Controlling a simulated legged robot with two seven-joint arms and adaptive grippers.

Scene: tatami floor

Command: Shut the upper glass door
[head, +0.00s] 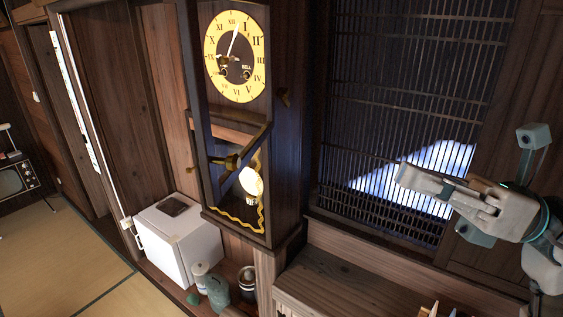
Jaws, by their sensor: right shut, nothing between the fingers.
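The tall wooden clock (285,150) stands upright left of centre, with a cream and black dial (235,85) in its upper part. A dark-framed upper glass door (183,60) seems to stand ajar, its frame showing left of the dial and its lower bars crossing below it; the exact angle is hard to tell. A brass fitting (232,162) shows by those bars. Below is a gold-trimmed pendulum window (240,215). My right gripper (402,178) is shut and empty, well right of the clock and apart from it. My left gripper is out of view.
A dark lattice screen (400,75) fills the wall behind my right gripper. A wooden ledge (340,285) runs below it. A small white fridge (180,240) and several jars (218,290) stand at the clock's lower left. Tatami floor (50,250) lies clear at left.

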